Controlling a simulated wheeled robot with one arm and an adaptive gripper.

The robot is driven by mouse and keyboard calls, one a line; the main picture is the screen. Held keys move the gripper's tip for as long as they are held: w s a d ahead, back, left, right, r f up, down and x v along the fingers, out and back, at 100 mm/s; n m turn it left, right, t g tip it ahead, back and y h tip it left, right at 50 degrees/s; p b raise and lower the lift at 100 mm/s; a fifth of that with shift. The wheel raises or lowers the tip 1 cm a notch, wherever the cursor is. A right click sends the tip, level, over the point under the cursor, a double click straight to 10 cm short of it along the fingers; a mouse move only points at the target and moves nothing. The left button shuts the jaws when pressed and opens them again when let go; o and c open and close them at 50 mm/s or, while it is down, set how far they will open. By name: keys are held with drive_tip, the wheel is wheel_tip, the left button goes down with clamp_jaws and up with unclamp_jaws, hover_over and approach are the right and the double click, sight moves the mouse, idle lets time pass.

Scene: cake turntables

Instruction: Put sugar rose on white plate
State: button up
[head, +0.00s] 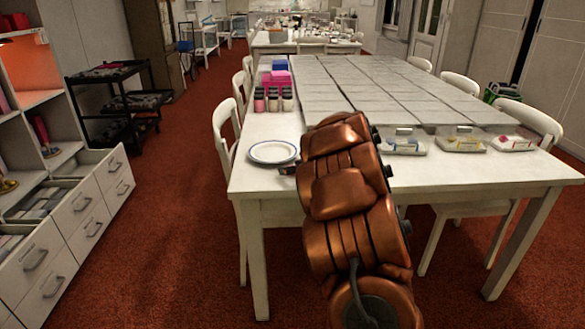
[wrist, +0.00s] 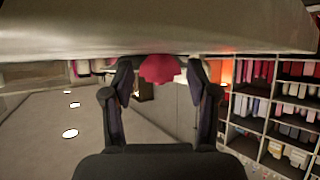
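The white plate (head: 273,152) with a thin blue rim lies flat and empty at the near left corner of the white table. My arm covers most of my gripper in the head view; only a small dark part of it (head: 288,169) shows just right of the plate's near edge. In the wrist view the two dark fingers of my gripper (wrist: 160,75) stand on either side of the red sugar rose (wrist: 160,69). They appear closed on it, between the fingertips. The rose is hidden in the head view, and I cannot make out the plate in the wrist view.
Small jars (head: 273,100) and pink boxes (head: 277,80) stand behind the plate. Grey panels (head: 380,88) cover much of the white table (head: 480,175). Clear tubs (head: 460,139) line its right part. White chairs (head: 227,125) stand alongside. Shelving (wrist: 275,105) shows in the wrist view.

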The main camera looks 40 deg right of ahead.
drive_tip(key=shift+r, duration=0.15)
drive_tip(key=p+v, duration=0.2)
drive_tip(key=v, duration=1)
drive_tip(key=shift+p, duration=0.35)
